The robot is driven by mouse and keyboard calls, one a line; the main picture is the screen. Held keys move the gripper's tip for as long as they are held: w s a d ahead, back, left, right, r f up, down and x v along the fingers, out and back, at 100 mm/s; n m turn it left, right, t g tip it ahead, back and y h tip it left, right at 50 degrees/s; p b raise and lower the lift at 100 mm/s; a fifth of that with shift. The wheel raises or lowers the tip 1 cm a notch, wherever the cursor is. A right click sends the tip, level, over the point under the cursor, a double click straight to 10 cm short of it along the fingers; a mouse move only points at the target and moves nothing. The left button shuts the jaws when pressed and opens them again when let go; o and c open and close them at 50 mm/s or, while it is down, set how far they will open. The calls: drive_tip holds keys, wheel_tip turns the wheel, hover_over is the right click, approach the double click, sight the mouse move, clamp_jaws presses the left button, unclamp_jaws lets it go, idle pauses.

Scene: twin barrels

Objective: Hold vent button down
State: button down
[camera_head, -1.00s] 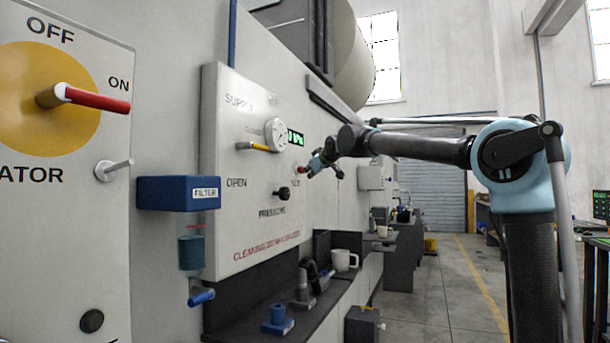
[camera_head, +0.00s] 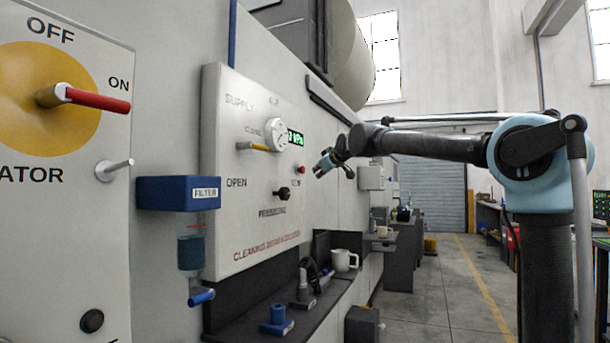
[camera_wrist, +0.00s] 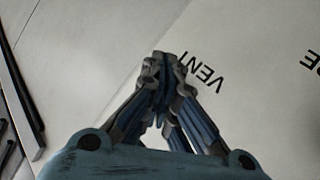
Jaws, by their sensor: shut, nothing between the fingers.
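The vent button (camera_head: 301,170) is a small red knob near the right edge of the white control panel (camera_head: 225,150), above a partly hidden label. My gripper (camera_head: 317,173) is just right of it in the head view, with a visible gap between fingertips and button. In the wrist view my gripper (camera_wrist: 163,65) is shut and empty, its tips close together beside the printed VENT label (camera_wrist: 208,74). The red button does not show in the wrist view; the fingers may hide it.
A dial gauge (camera_head: 276,135), a green display (camera_head: 296,138), a yellow-handled supply lever (camera_head: 252,147) and a black pressure knob (camera_head: 283,194) share the panel. A blue filter (camera_head: 178,193) juts out at left. A dark shelf (camera_head: 245,329) with a white mug (camera_head: 345,260) lies below.

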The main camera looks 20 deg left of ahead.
drive_tip(key=shift+s+d, duration=0.1)
drive_tip(key=shift+d, duration=1.35)
